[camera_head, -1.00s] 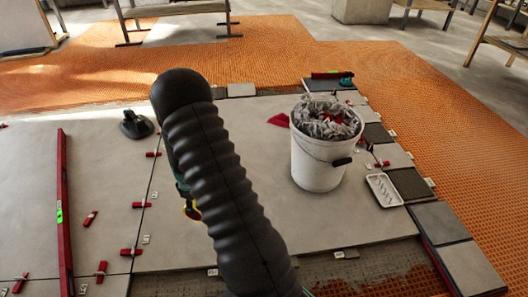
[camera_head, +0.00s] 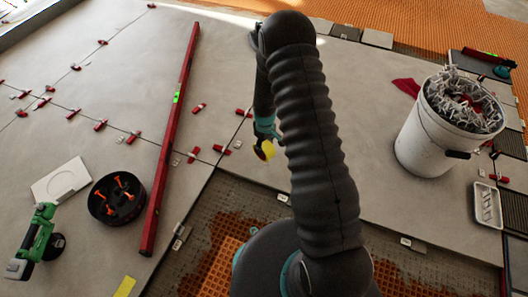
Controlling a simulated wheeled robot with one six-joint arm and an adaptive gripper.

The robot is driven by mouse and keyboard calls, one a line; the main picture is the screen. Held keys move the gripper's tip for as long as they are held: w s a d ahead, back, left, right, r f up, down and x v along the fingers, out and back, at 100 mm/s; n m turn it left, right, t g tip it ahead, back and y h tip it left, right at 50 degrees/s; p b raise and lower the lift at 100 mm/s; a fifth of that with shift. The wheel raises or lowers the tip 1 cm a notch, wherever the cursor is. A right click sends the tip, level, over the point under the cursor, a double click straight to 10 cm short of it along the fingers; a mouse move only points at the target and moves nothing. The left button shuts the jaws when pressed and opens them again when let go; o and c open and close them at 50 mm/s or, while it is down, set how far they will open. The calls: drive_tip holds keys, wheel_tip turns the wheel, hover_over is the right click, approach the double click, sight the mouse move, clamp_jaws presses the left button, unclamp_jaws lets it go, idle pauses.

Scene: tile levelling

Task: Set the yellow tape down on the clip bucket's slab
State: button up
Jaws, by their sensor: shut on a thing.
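The white clip bucket (camera_head: 420,140), full of grey clips, stands upright on a large pale grey slab (camera_head: 385,205) at the right. My gripper (camera_head: 265,146) is left of centre, shut on the yellow tape (camera_head: 268,150), a small yellow roll with a dark side. My arm hides part of the slab and partly covers the gripper. The tape appears over the left end of the bucket's slab, well left of the bucket. I cannot tell its height above the slab or whether it touches.
A long red level (camera_head: 170,140) lies left of the gripper. Red wedges and clips line the joints. A black tub (camera_head: 117,199), a white tile sample (camera_head: 61,180) and a green tool (camera_head: 40,240) are at lower left.

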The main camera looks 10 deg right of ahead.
drive_tip(key=shift+a+f, duration=0.2)
drive_tip(key=shift+f, duration=1.9)
drive_tip(key=shift+b, duration=0.3)
drive_tip(key=shift+f, duration=0.2)
drive_tip(key=o, duration=1)
drive_tip(key=shift+r, duration=0.1)
